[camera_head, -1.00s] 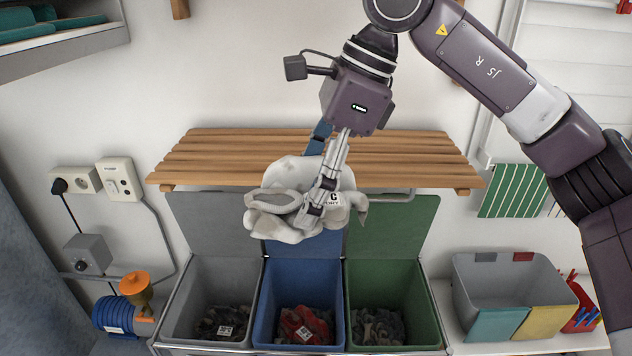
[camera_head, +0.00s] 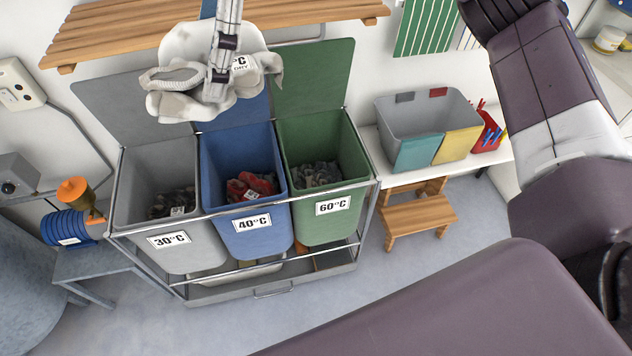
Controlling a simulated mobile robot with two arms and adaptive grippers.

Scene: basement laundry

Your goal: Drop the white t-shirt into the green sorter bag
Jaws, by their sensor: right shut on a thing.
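The white t-shirt (camera_head: 180,75) is a crumpled bundle with a tag, held in the air at the upper left. My right gripper (camera_head: 218,85) is shut on it; its upper part is cut off by the top edge. The shirt shows in front of the raised lids of the grey and blue bags. The green sorter bag (camera_head: 335,205), labelled 60°C, is at the right of the sorter, to the right of and below the shirt. Its lid is up and dark cloth lies inside. My left gripper is not in view.
The blue 40°C bag (camera_head: 242,222) and grey 30°C bag (camera_head: 180,240) stand open beside the green one, with cloth inside. A slatted wooden shelf (camera_head: 110,35) is above. A grey basket (camera_head: 385,115) sits on a bench at right, with a wooden step stool (camera_head: 420,215) below.

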